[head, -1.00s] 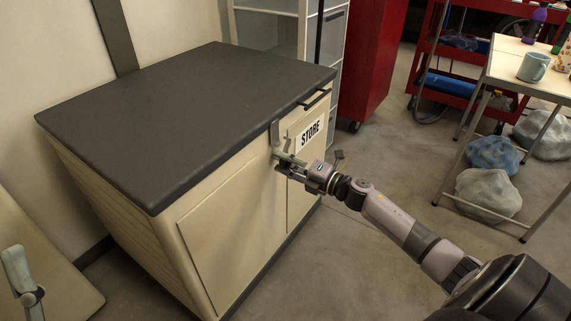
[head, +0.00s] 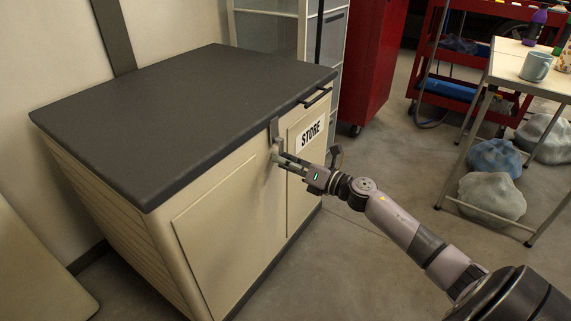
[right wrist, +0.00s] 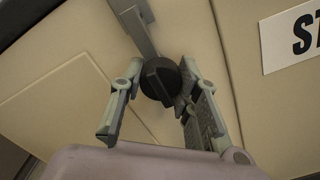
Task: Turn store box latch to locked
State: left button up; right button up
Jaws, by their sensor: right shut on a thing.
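The store box (head: 215,235) is a cream cabinet with a dark grey top and a white "STORE" label (head: 311,134). Its latch is a grey strap (head: 274,129) on the front edge, with a round black knob (right wrist: 160,80) below it in the right wrist view. My right gripper (head: 279,157) is at the latch, its fingers on both sides of the knob, shut on it. The right wrist view also shows its fingers (right wrist: 161,78). The knob's raised grip stands roughly upright in that view. Whether this is locked cannot be told. My left gripper is not in view.
A black handle (head: 315,97) is on the box's right front. A red cabinet (head: 372,65) and red cart (head: 470,55) stand behind. Floor before the box is clear.

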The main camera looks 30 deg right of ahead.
jog(key=shift+f, duration=0.1)
dwell(0.4)
jog(key=o, duration=1.2)
jog(key=v, duration=1.2)
